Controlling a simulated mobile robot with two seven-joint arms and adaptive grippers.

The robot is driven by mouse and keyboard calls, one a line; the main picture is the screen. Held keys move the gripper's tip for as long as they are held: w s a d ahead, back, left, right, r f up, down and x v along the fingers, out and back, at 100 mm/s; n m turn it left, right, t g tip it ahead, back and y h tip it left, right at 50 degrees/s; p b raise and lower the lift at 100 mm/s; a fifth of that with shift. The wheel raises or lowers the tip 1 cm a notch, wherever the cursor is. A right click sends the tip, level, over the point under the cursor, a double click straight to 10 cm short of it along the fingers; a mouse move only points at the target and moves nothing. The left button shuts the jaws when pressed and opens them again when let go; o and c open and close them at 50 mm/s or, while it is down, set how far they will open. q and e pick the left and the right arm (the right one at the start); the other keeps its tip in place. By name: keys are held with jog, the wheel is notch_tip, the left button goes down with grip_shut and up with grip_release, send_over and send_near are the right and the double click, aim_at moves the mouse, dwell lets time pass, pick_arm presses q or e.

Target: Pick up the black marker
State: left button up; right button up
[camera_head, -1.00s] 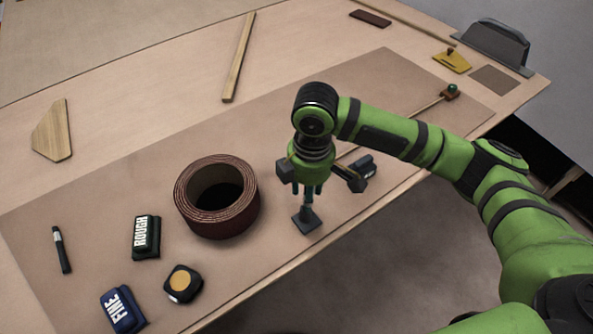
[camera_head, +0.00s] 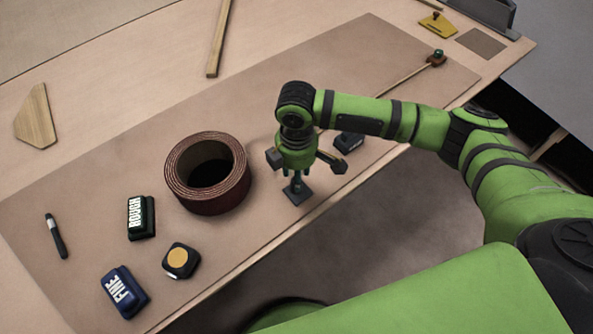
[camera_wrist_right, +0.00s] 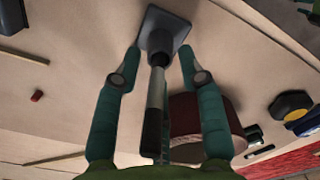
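My right gripper (camera_head: 297,176) points down over a dark square foot (camera_head: 298,192) near the front edge of the table. In the right wrist view, a slim upright shaft (camera_wrist_right: 157,95), pale grey with a black end, rises from the foot (camera_wrist_right: 163,30). The open fingers of the right gripper (camera_wrist_right: 160,75) stand on both sides of it, with gaps visible. A slim black pen-like thing with a pale band (camera_head: 55,236) lies at the far left in the head view. I cannot tell for sure which of the two is the black marker. My left gripper is not in view.
A reddish-brown roll (camera_head: 178,185) stands just left of the right gripper. A ROUGH block (camera_head: 140,218), a FINE block (camera_head: 124,292) and a tape measure (camera_head: 181,261) lie left of it. A dark block (camera_head: 349,140) lies behind the gripper. The mat's far middle is clear.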

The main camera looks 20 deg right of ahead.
jog(key=c, duration=0.5)
grip_shut()
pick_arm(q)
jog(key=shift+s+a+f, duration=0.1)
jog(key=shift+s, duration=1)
pick_arm(e)
jog(key=shift+r, duration=0.1)
